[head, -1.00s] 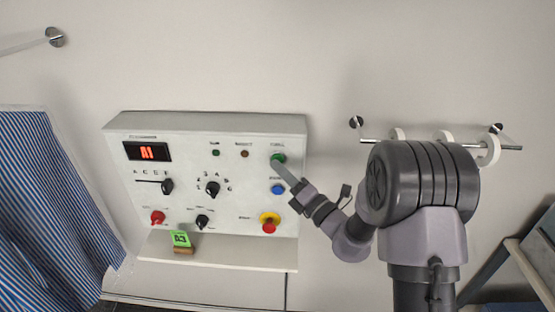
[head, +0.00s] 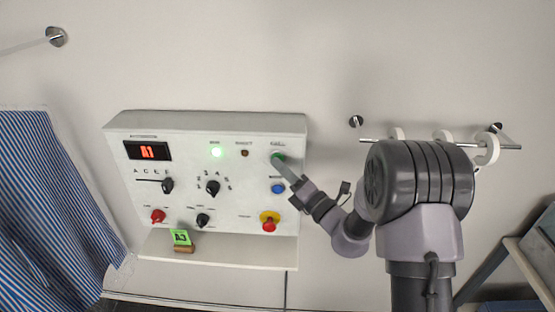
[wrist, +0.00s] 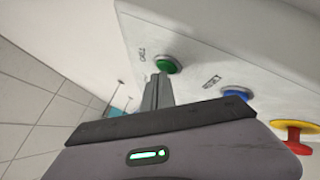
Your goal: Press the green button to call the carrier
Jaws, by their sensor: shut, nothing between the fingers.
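The green button (head: 279,156) is at the upper right of the white control panel (head: 225,200). It also shows in the wrist view (wrist: 168,65), just beyond my fingertips. My gripper (head: 277,162) is shut and empty, with its tip at the lower edge of the green button. I cannot tell whether the tip touches it. The display (head: 147,151) at the upper left glows red and seems to read A1.
A blue button (head: 278,189) and a red knob on a yellow base (head: 269,224) sit below the green button. Black knobs and a red one fill the panel's left. A green A3 card (head: 181,238) stands on the ledge. A striped cloth (head: 55,210) hangs left.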

